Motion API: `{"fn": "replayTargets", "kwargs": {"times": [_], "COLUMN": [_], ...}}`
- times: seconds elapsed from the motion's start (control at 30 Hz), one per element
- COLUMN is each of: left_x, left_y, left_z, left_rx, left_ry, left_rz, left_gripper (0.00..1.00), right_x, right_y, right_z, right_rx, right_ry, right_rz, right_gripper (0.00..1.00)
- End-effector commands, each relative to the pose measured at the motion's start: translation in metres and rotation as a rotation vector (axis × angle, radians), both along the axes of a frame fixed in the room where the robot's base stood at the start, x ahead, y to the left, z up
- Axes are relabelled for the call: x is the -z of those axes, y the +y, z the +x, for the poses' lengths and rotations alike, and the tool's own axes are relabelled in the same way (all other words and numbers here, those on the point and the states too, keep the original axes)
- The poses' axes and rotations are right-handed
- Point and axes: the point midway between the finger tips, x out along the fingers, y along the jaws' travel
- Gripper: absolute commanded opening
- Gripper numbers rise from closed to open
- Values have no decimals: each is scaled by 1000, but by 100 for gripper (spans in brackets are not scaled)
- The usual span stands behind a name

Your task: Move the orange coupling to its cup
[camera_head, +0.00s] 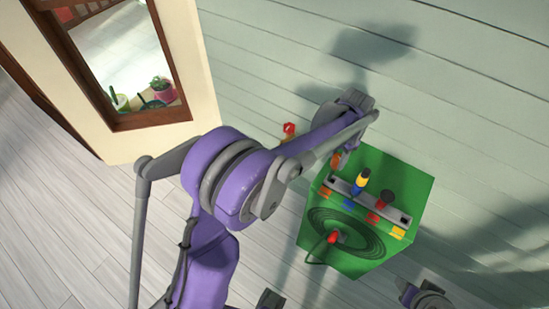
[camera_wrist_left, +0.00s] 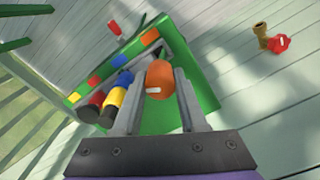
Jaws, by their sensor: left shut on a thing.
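The orange coupling (camera_wrist_left: 160,79) is between the two fingers of my left gripper (camera_wrist_left: 157,85), which is shut on it. In the head view the orange coupling (camera_head: 336,160) shows just above the back left edge of a green box (camera_head: 400,180); my left arm partly hides this area. A grey cup strip (camera_head: 342,186) runs across the box top, with orange, blue, red and yellow labels. The orange label (camera_wrist_left: 150,36) is at one end, near the held coupling. Whether the coupling touches the strip is unclear.
A yellow-and-blue coupling (camera_head: 361,180) and a dark red-and-black one (camera_head: 386,198) stand in the strip. A red piece (camera_head: 333,237) with a black hose is at the box's front. A red-and-brass fitting (camera_wrist_left: 279,43) is on the wall. Grey-purple parts of mine (camera_head: 425,297) show below.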

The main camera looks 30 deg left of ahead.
Motion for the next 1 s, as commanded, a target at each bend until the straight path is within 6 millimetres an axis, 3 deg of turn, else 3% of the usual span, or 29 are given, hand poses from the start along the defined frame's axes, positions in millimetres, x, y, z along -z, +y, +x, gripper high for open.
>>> {"fn": "replayTargets", "kwargs": {"times": [0.47, 1.0], "left_x": [3, 49], "left_y": [0, 0], "left_z": [1, 0], "left_rx": [1, 1], "left_ry": [-2, 0], "left_rz": [-1, 0], "left_gripper": [0, 0], "right_x": [2, 36], "right_y": [0, 0], "right_z": [0, -8], "right_rx": [0, 0], "right_ry": [1, 16], "right_rz": [0, 0], "right_gripper": [50, 50]}}
